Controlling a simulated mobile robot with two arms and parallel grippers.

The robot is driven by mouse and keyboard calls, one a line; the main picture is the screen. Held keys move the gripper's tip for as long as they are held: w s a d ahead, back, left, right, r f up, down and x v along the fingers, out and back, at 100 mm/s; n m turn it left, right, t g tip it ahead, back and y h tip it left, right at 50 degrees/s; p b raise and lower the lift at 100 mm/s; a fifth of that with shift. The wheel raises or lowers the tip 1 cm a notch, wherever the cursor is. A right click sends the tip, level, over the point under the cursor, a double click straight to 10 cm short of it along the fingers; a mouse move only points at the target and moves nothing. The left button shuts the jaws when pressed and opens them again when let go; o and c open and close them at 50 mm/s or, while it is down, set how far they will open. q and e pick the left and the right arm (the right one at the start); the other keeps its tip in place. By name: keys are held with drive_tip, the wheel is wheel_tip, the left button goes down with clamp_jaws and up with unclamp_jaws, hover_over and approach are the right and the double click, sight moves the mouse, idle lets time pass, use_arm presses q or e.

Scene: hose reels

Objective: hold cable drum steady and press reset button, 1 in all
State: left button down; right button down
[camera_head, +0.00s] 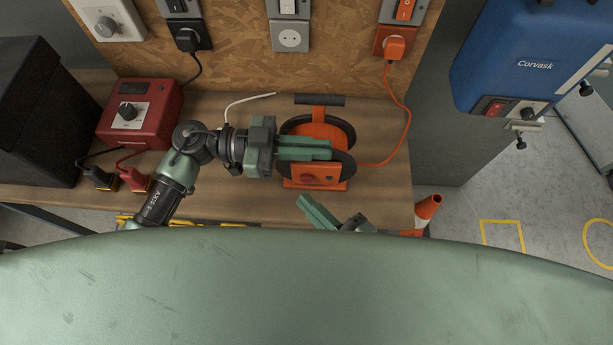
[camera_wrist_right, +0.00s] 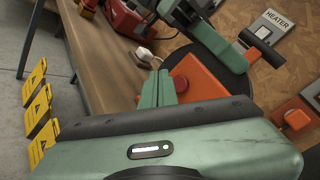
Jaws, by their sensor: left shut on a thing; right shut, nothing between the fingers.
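The orange cable drum (camera_head: 335,134) with black round flanges and a black top handle stands on the workbench; part of it also shows in the right wrist view (camera_wrist_right: 206,84). My left gripper (camera_head: 318,150) is shut on the drum from the left, its green fingers across the upper part. A round red reset button (camera_head: 306,178) sits on the drum's orange front panel, and shows larger in the right wrist view (camera_wrist_right: 181,84). My right gripper (camera_head: 306,201) is shut and empty, its fingertips (camera_wrist_right: 158,80) just in front of the panel near the button. I cannot tell whether they touch it.
A red box with a dial (camera_head: 150,113) and a black box (camera_head: 40,115) stand on the workbench (camera_head: 225,205) at the left. An orange cable (camera_head: 407,120) runs from the drum to a wall plug (camera_head: 394,47). A blue cabinet (camera_head: 520,60) hangs at the right.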

drive_tip(key=shift+w, duration=0.6)
idle(1.6)
drive_tip(key=shift+w, duration=0.4)
drive_tip(key=shift+w, duration=0.55)
idle(0.8)
drive_tip(key=shift+s, duration=0.95)
drive_tip(key=s, duration=0.5)
